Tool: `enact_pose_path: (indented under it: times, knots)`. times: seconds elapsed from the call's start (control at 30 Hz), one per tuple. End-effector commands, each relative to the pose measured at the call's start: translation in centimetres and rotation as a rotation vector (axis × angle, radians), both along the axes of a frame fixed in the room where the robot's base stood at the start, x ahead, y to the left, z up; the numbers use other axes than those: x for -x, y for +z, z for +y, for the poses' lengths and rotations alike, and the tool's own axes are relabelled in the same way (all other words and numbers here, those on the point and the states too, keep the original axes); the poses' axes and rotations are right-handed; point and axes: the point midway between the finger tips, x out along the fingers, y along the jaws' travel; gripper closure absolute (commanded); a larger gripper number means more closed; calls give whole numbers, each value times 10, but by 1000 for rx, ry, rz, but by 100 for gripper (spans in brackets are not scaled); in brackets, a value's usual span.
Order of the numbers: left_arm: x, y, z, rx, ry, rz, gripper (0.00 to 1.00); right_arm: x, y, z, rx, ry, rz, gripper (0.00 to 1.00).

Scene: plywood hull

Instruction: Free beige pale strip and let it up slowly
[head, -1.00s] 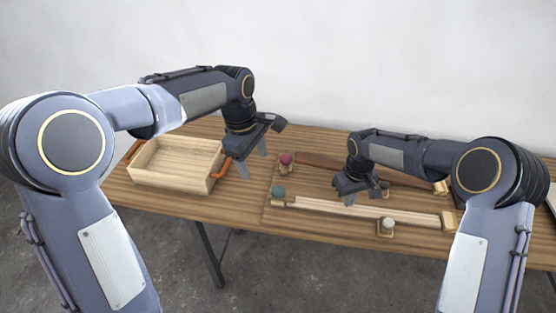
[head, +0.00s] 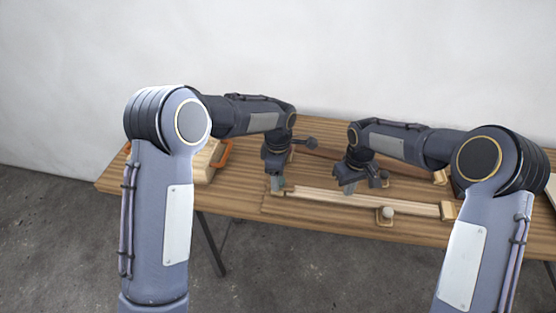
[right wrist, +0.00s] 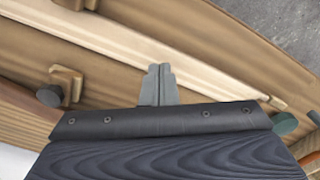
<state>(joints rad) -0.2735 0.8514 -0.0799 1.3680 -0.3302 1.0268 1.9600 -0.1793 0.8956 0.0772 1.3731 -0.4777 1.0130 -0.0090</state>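The beige pale strip (head: 400,205) lies lengthwise near the table's front edge; it crosses the right wrist view (right wrist: 215,73) diagonally. A turn-block with a white knob (head: 387,212) sits at its near side. My right gripper (head: 347,190) points down at the strip's middle; its fingers (right wrist: 158,72) are together, with nothing visible between them. My left gripper (head: 277,186) is down at the strip's left end, covering most of the teal knob there; its finger opening is hidden. The teal knob (right wrist: 284,123) shows in the right wrist view, partly behind my gripper body.
A reddish-brown strip (head: 330,156) lies farther back. A dark knob (right wrist: 48,95) with a wooden block is between the strips. A wooden end block (head: 448,210) stands at the pale strip's right end. A wooden tray with an orange handle (head: 221,154) is left, mostly hidden by my arm.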

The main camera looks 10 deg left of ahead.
Motion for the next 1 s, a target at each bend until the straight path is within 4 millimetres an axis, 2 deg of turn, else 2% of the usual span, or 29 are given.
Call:
enact_pose_path:
  times: [0.03, 0.2, 0.57, 0.93, 1.0]
  knots:
    - [1, -8, 0, -1, -1, 4, 37, 0, 0, 0, 0, 0, 0, 100]
    - [0, -24, 0, 0, -2, 2, 37, 0, 0, 0, 0, 0, 0, 100]
    - [0, -28, 0, 0, -1, 0, 37, 0, 0, 0, 0, 0, 0, 100]
    - [0, -28, 0, 0, -2, 0, 84, 0, 0, 0, 0, 0, 0, 100]
    - [0, -28, 0, 0, -2, -1, 85, 0, 0, 0, 0, 0, 0, 100]
